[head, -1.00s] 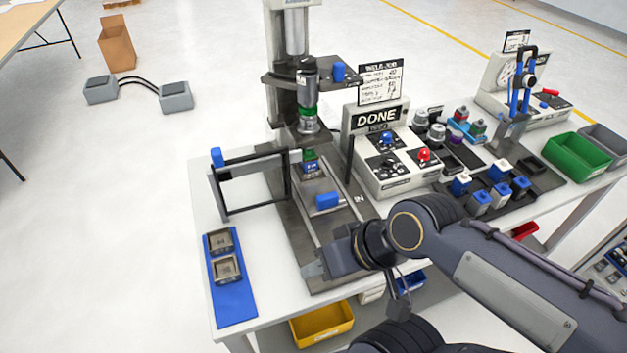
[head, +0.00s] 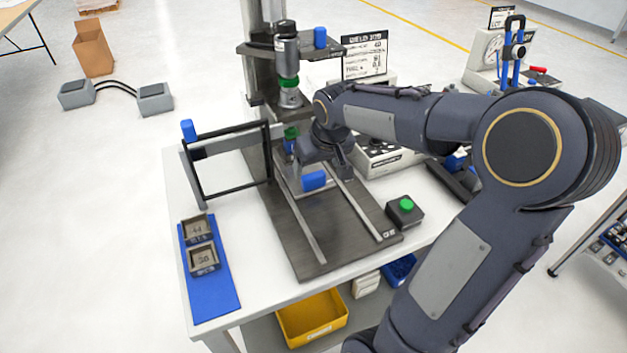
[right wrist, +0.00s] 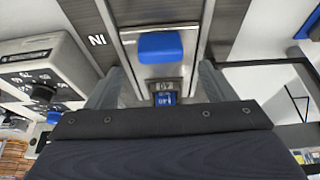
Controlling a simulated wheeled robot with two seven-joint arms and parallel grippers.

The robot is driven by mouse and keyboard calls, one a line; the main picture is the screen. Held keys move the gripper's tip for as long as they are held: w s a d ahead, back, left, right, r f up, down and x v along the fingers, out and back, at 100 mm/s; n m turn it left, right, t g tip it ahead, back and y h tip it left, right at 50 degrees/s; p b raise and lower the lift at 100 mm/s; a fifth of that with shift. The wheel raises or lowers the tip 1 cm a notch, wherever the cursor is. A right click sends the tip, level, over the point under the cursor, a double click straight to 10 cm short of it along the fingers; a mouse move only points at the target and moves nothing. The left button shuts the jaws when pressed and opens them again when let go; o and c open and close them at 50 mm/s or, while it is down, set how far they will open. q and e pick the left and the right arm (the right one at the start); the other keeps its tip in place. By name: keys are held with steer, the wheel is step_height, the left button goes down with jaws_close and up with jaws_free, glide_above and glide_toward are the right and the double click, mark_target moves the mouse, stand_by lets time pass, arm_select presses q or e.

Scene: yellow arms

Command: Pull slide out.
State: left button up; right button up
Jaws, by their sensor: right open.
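The slide (head: 290,184) is a light metal plate on a dark rail base (head: 320,232) under the press. Its blue handle (head: 313,181) stands at its near end. In the right wrist view the handle (right wrist: 160,46) lies just past the gap between my fingers, lined up with it. A small grey block with a blue label (right wrist: 165,92) sits on the slide. My right gripper (head: 308,162) is open, close above the slide behind the handle; the head view does not show whether it touches. My left gripper is not in view.
The press head (head: 288,75) stands just behind my right gripper. A black frame with a blue knob (head: 188,130) is left of the rails. A green button box (head: 405,210) is right. A blue mat (head: 215,295) holds two grey blocks. The near rails are clear.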

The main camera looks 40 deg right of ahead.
mark_target(314, 176)
steer(key=x, duration=0.6)
steer(key=shift+f, duration=0.2)
steer(key=c, duration=1.4)
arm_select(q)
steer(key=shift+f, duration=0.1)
arm_select(e)
steer(key=shift+a, duration=0.1)
